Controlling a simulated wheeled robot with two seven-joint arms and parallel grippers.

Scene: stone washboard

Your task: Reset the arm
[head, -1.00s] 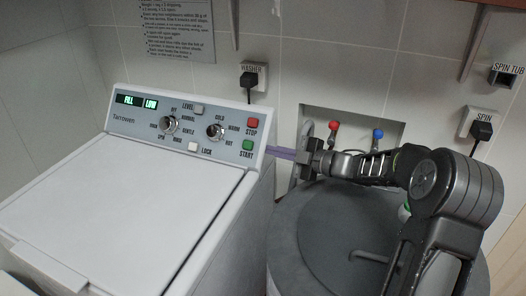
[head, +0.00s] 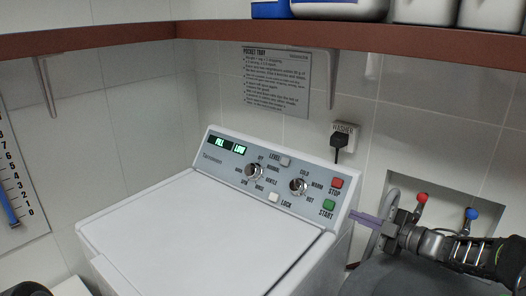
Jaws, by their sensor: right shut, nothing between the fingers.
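My right gripper (head: 364,218) comes in from the right in the head view. Its purple fingers are shut with nothing between them, and they point left at the right edge of the washer's control panel, beside the green START button (head: 328,207). I cannot tell whether the fingertips touch the panel's side. The white washer (head: 205,232) has its lid down, and its panel displays read FILL and LOW. My left gripper is out of view.
A grey round tub lid (head: 400,279) lies below my right arm. Red (head: 422,198) and blue (head: 471,214) taps sit in a wall recess behind it. A brown shelf (head: 130,43) with containers spans the top. A plugged WASHER outlet (head: 343,133) is on the wall.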

